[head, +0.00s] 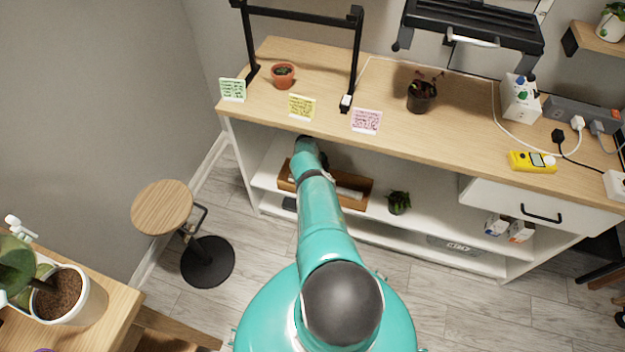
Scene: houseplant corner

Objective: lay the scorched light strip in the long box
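The long box (357,203) is a narrow brown wooden tray on the upper open shelf under the worktop. My arm crosses in front of its left half. A pale, whitish long thing (348,192) shows at the box's right part; it may be the light strip, but scorch marks cannot be made out, nor whether it is held. My arm reaches from the bottom centre to the shelf's left part. The fingers of my gripper are hidden by the arm or the worktop.
A black stand (357,55), a terracotta pot (283,76) and several note cards are on the worktop (390,75). A dark plant pot (399,203) stands right of the box. A stool (162,207) stands left on open floor. A drawer (540,208) is at right.

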